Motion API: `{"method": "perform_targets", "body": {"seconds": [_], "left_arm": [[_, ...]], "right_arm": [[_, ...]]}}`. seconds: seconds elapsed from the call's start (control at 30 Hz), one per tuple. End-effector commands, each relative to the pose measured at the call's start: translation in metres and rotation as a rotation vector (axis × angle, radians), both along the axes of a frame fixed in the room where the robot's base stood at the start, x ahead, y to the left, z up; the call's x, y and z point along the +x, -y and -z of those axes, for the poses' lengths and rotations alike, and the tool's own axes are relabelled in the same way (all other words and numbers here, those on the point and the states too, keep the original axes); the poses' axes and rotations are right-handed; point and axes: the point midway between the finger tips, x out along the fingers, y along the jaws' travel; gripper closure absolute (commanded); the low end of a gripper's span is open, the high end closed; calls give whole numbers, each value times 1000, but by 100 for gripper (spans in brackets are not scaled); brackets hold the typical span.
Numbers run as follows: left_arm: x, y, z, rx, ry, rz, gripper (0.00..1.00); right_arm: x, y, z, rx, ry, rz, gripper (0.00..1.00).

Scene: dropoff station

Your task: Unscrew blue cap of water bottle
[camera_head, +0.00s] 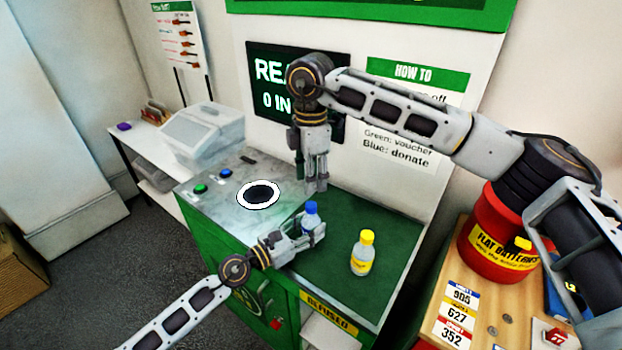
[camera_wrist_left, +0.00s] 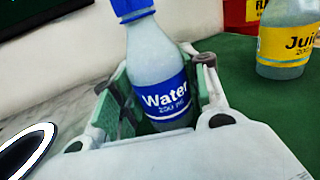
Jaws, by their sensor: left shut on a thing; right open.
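The water bottle stands on the green counter, its blue cap (camera_head: 311,207) showing in the head view. My left gripper (camera_head: 309,234) is shut around the bottle's body from the left. In the left wrist view the clear water bottle (camera_wrist_left: 154,70) with a blue label sits between the fingers of my left gripper (camera_wrist_left: 160,105), and part of its blue cap (camera_wrist_left: 132,8) shows at the top edge. My right gripper (camera_head: 316,188) points down, open and empty, above and slightly behind the blue cap, apart from it. The bottle's lower part is hidden by the left gripper in the head view.
A juice bottle (camera_head: 362,252) with a yellow cap stands right of the water bottle. A white-ringed hole (camera_head: 258,195) and green and blue buttons are on the metal top at left. A red battery bin (camera_head: 497,235) stands on the wooden table at right.

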Motion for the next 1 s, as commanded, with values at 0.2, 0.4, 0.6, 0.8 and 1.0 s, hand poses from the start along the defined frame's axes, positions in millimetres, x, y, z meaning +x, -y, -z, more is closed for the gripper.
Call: {"method": "perform_targets", "body": {"seconds": [0.2, 0.4, 0.6, 0.8, 1.0], "left_arm": [[0, 0, 0, 0, 0, 0, 100], [0, 0, 0, 0, 0, 0, 100], [0, 0, 0, 0, 0, 0, 100], [0, 0, 0, 0, 0, 0, 100], [0, 0, 0, 0, 0, 0, 100]], "right_arm": [[0, 0, 0, 1, -2, 133, 57], [0, 0, 0, 0, 0, 196, 57], [0, 0, 0, 0, 0, 202, 57], [0, 0, 0, 0, 0, 201, 57], [0, 0, 7, 0, -1, 201, 57]]}}
